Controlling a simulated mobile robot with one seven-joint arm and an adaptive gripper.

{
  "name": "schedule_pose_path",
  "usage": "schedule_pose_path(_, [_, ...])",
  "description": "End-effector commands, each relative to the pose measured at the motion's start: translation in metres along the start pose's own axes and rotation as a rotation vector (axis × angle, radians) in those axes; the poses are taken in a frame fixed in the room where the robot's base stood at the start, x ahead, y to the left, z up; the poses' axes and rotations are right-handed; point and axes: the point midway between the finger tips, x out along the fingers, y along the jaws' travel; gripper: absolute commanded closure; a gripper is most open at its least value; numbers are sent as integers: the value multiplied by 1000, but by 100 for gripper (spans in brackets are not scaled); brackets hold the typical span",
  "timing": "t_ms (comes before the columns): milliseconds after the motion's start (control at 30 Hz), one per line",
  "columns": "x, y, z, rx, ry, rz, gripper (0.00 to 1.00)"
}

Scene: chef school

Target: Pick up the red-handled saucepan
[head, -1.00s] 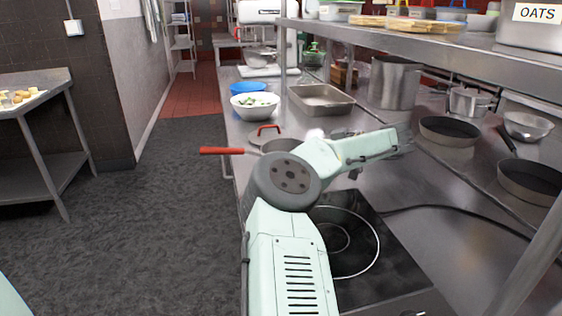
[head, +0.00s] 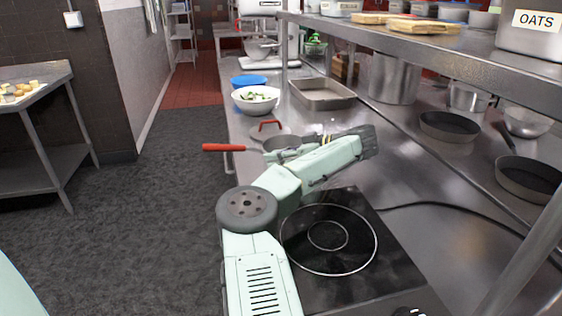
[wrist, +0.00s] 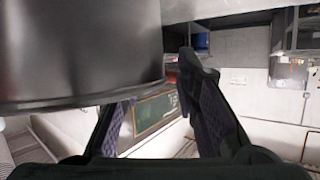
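The red-handled saucepan stands on the steel counter in the head view. Its red handle (head: 224,148) points left past the counter edge, and its grey body (head: 281,142) is partly hidden by my arm. My gripper (wrist: 157,85) is open in the wrist view, with its two dark fingers apart. A large dark metal round wall (wrist: 80,60), likely the saucepan's side, fills the upper left close to the fingers. A small red patch (wrist: 172,74) shows between the fingertips; I cannot tell whether it is the handle.
A white bowl (head: 256,101), a blue bowl (head: 249,80) and a steel tray (head: 321,94) stand farther back. A black hob (head: 345,250) is in front. A shelf (head: 440,50) overhangs the right side.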

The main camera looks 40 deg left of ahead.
Motion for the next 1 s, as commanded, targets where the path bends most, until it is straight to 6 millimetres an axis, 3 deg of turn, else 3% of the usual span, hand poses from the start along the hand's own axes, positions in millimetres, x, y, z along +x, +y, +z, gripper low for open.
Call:
schedule_pose_path(433, [0, 0, 0, 1, 0, 0, 100])
schedule_pose_path(1000, [0, 0, 0, 1, 0, 0, 100])
